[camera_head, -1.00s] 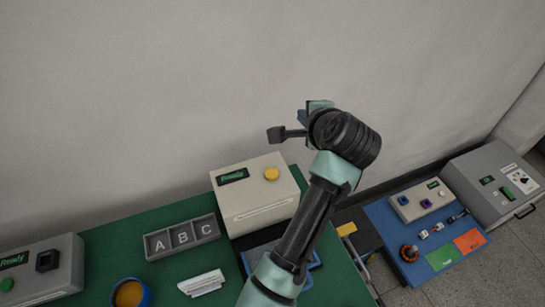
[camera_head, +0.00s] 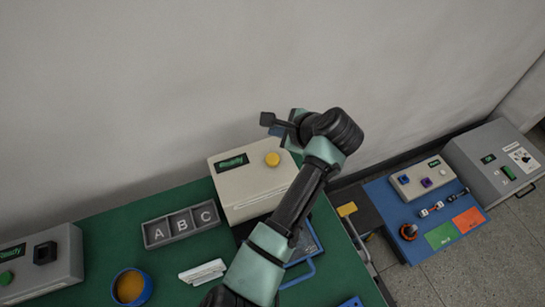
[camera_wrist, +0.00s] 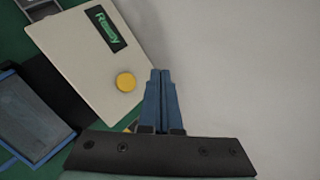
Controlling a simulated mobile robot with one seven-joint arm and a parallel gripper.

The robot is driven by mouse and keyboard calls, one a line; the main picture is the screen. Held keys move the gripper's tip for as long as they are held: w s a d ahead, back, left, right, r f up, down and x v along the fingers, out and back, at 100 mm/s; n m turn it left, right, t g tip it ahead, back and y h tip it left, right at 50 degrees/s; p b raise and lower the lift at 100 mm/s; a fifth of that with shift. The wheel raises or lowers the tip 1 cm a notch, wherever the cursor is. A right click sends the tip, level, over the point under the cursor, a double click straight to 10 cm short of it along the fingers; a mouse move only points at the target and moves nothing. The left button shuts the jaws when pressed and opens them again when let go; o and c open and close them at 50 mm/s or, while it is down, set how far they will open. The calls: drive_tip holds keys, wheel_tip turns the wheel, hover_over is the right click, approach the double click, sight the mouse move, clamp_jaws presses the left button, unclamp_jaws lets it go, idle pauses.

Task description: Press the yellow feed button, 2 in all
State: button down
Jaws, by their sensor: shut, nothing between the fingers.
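The yellow feed button (camera_head: 272,159) sits on top of a beige box (camera_head: 245,190) at the back of the green table. In the wrist view the button (camera_wrist: 126,82) lies just left of my gripper (camera_wrist: 160,73), whose blue fingers are shut and empty. In the head view my gripper (camera_head: 275,130) is above and behind the button, apart from it, partly hidden by my own arm. The box's green display (camera_head: 232,162) is lit; in the wrist view it (camera_wrist: 106,29) reads "Ready".
A grey box (camera_head: 42,265) with a green button is far left. A blue table (camera_head: 387,219) with a control box is at right. The wall is close behind.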

drive_tip(key=b, duration=0.7)
hover_over(276, 161)
wheel_tip(276, 161, down, 7)
drive_tip(key=shift+r, duration=0.1)
drive_tip(key=shift+f, duration=0.85)
drive_tip(key=shift+f, duration=0.15)
idle(0.7)
drive_tip(key=shift+f, duration=0.25)
drive_tip(key=shift+f+b, duration=0.45)
drive_tip(key=shift+f, duration=0.1)
idle(0.6)
idle(0.4)
drive_tip(key=shift+r+p, duration=0.95)
drive_tip(key=shift+p, duration=0.15)
